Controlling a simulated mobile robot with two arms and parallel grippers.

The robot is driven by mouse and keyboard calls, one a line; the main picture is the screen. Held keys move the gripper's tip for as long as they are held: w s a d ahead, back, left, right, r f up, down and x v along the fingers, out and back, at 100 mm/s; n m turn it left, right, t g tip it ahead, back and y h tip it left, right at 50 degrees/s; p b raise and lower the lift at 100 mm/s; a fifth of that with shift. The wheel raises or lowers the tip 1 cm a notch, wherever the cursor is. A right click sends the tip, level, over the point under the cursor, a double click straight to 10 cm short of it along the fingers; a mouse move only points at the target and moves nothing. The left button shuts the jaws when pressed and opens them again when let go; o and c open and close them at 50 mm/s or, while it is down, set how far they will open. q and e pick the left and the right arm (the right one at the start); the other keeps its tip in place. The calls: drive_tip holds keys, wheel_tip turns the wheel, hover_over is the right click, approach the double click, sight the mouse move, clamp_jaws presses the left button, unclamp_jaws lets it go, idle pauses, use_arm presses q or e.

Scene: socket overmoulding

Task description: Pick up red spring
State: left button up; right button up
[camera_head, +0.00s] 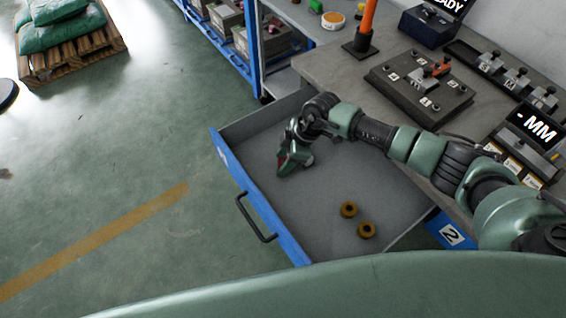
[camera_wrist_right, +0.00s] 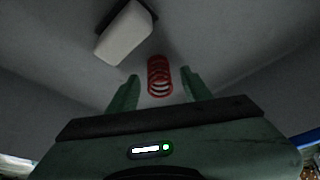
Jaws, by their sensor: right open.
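The red spring (camera_wrist_right: 160,76) lies on the grey drawer floor in the right wrist view, between the two green fingers of my right gripper (camera_wrist_right: 160,92). The fingers are apart, one on each side of the spring; I cannot tell whether either touches it. In the head view my right gripper (camera_head: 292,165) reaches down into the open drawer (camera_head: 330,205). A small red patch shows beside the gripper there, but I cannot tell whether it is the spring. My left gripper is not in view.
A pale block (camera_wrist_right: 125,36) lies near the spring in the drawer. The drawer's blue front (camera_head: 262,210) has a black handle. A workbench (camera_head: 345,75) with a fixture plate (camera_head: 415,88) stands behind.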

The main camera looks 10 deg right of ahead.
clamp_jaws()
drive_tip(key=shift+r, duration=0.2)
